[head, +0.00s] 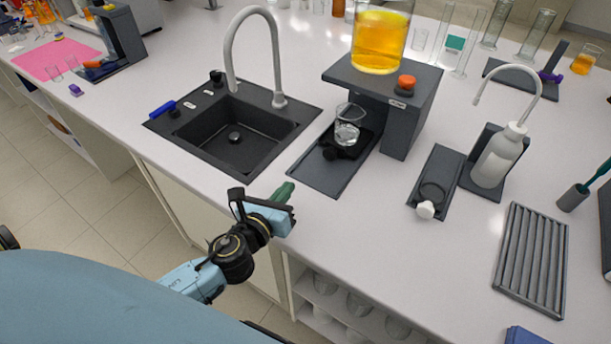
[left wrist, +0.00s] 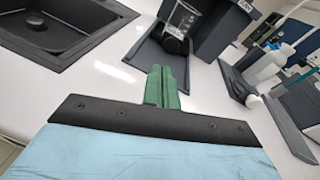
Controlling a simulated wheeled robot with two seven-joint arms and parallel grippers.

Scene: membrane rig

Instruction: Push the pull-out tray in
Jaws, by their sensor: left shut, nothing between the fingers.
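The membrane rig (head: 397,95) is a dark grey stand with an orange knob and a large vessel of orange liquid on top. The black pull-out tray (head: 366,146) sticks out of its front over a flat dark base plate (head: 316,182). A clear glass beaker (head: 347,130) stands on the tray, and a round black knob (head: 330,154) is at its front. In the left wrist view the beaker (left wrist: 184,18) shows past my fingers. My left gripper (head: 286,190) has green fingers, shut and empty, just short of the base plate's front edge, apart from the tray. My right gripper is out of view.
A black sink (head: 236,137) with a tall grey tap lies left of the rig. A dark holder (head: 436,180) and a wash bottle (head: 498,157) stand to the right, with a ribbed grey rack (head: 531,262) nearer. The white counter's front strip is clear.

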